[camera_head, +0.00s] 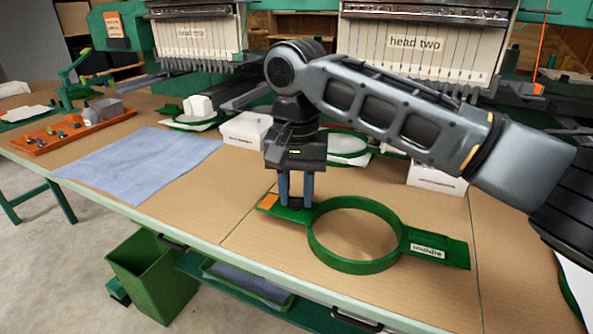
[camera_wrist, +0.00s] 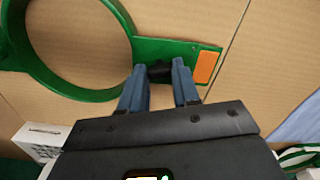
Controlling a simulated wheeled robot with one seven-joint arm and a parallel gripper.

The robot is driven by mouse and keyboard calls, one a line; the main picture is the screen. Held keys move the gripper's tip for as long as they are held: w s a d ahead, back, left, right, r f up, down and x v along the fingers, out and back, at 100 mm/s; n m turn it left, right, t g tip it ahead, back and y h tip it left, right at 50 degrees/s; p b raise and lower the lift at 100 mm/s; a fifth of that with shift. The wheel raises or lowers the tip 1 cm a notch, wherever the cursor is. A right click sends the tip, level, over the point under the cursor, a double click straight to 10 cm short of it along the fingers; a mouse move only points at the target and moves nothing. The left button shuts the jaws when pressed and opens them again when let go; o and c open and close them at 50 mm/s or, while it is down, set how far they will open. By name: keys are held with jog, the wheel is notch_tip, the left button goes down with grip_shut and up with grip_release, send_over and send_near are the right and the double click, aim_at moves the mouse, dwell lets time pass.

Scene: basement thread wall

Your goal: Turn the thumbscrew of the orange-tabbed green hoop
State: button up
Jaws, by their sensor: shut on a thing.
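The green hoop (camera_head: 312,239) lies flat on the tan table, with an orange tab (camera_head: 269,202) on its left arm and a label reading "middle" on its right arm. In the wrist view the hoop (camera_wrist: 88,93) is at the upper left and its orange tab (camera_wrist: 206,67) is right of my fingers. My gripper (camera_head: 295,200) points down at the hoop's left arm, between the ring and the tab. In the wrist view my gripper (camera_wrist: 160,75) is shut on the dark thumbscrew (camera_wrist: 159,69), which shows between the blue fingertips. The head view hides the thumbscrew behind the fingers.
A blue cloth (camera_head: 140,165) lies left on the table, with an orange tray (camera_head: 75,132) of small items beyond. White boxes (camera_head: 246,130) and other hoops stand behind my gripper, before the machine heads. A green bin (camera_head: 153,277) stands below the table's front edge.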

aim_at(297, 197)
jog(key=n+p, duration=0.2)
jog(key=p, duration=0.1)
jog(key=n+p, duration=0.1)
jog(key=shift+r+n, duration=0.25)
jog(key=shift+n, duration=0.15)
jog(key=n+p, duration=0.4)
jog(key=shift+f+n+p, duration=0.1)
jog(key=shift+n+p, duration=0.2)
jog(key=shift+p, duration=0.05)
jog(key=n+p, duration=0.2)
jog(key=n, duration=0.2)
jog(key=shift+p, duration=0.4)
jog(key=shift+f+n+p, duration=0.15)
jog(key=shift+n+p, duration=0.55)
jog(key=shift+n, duration=1.4)
jog(key=o, duration=1.1)
jog(key=shift+c, duration=0.2)
jog(key=shift+r, duration=3.9)
